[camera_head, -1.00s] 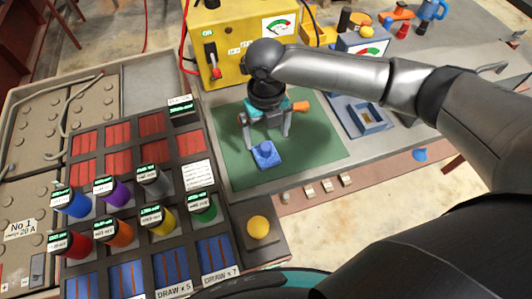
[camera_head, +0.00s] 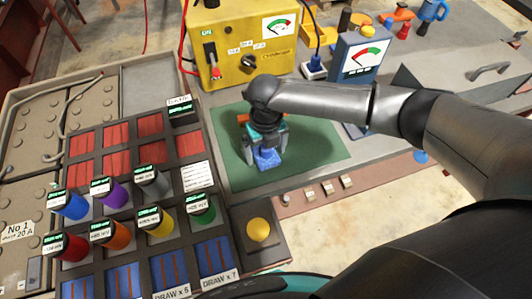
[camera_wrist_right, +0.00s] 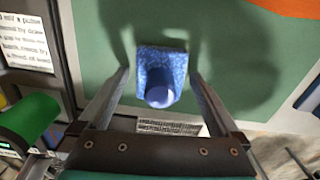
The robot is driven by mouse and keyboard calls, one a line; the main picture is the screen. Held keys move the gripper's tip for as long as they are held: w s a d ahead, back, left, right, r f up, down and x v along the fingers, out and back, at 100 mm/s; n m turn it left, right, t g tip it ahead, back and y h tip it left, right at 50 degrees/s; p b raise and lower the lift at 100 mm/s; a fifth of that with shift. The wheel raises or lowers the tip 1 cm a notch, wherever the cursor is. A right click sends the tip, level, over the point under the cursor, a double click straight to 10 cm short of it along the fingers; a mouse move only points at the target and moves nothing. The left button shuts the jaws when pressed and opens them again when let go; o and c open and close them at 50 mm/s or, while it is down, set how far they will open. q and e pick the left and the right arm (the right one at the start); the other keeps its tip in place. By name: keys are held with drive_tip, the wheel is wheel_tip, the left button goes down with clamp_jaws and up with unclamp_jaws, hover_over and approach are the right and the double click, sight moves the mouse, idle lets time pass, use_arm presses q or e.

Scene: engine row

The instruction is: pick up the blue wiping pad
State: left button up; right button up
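The blue wiping pad (camera_head: 268,158) lies on the green mat (camera_head: 315,150), and in the head view my right gripper partly covers it. The pad has a speckled blue base (camera_wrist_right: 172,58) and a round blue knob (camera_wrist_right: 159,88) on top. My right gripper (camera_head: 266,160) points down over the pad. In the right wrist view its two fingers (camera_wrist_right: 160,85) stand apart, one on each side of the pad, with a narrow gap to each side. My left gripper is not in view.
Left of the mat is a rack with several coloured cylinders, including a green one (camera_head: 202,208). A yellow power box (camera_head: 238,48) and a blue meter box (camera_head: 360,60) stand behind the mat. A yellow button (camera_head: 258,228) is in front. The mat's right part is clear.

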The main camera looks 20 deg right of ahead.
drive_tip(key=c, duration=1.2)
wheel_tip(320, 180, up, 20)
drive_tip(key=p, duration=0.2)
drive_tip(key=shift+p, duration=0.4)
